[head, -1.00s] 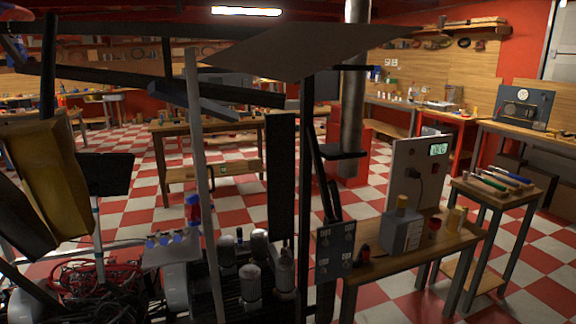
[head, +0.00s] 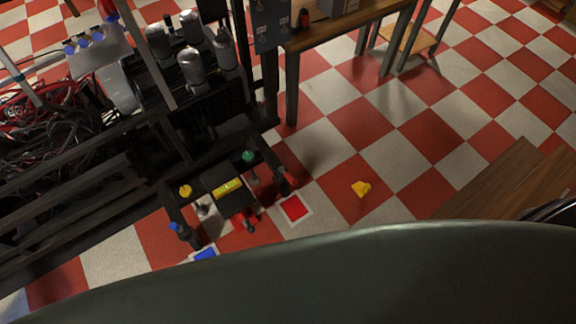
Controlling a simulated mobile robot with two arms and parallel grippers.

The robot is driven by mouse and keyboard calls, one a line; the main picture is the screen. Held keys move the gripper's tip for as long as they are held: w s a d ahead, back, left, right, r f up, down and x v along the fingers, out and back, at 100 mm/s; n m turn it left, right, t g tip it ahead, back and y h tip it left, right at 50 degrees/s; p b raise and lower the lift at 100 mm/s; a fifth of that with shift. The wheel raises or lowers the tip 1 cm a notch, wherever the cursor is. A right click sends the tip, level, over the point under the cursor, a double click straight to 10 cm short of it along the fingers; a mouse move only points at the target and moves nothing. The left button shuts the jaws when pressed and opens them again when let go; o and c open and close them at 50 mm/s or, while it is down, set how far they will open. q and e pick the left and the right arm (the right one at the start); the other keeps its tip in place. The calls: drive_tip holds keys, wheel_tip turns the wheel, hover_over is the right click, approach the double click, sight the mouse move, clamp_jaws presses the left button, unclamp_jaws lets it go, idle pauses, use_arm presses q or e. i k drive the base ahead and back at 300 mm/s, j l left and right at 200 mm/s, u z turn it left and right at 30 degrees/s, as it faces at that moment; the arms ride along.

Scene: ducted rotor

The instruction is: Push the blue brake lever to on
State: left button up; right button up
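A blue-topped lever (head: 182,232) stands at the near left corner of a low black frame on the floor. Its on or off position cannot be read from here. A blue square plate (head: 205,254) lies on the floor just in front of it. A yellow-topped lever (head: 185,191), a green-topped lever (head: 249,157) and red handles (head: 244,220) are on the same frame, around a black box with a yellow label (head: 229,187). Neither of my grippers is in view.
A red square plate (head: 294,208) and a small yellow object (head: 361,188) lie on the checkered floor. A black rack with metal cylinders (head: 192,68) and tangled cables stands at upper left. A wooden table (head: 347,24) is behind.

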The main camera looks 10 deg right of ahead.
sight(173, 226)
drive_tip(key=u, duration=1.15)
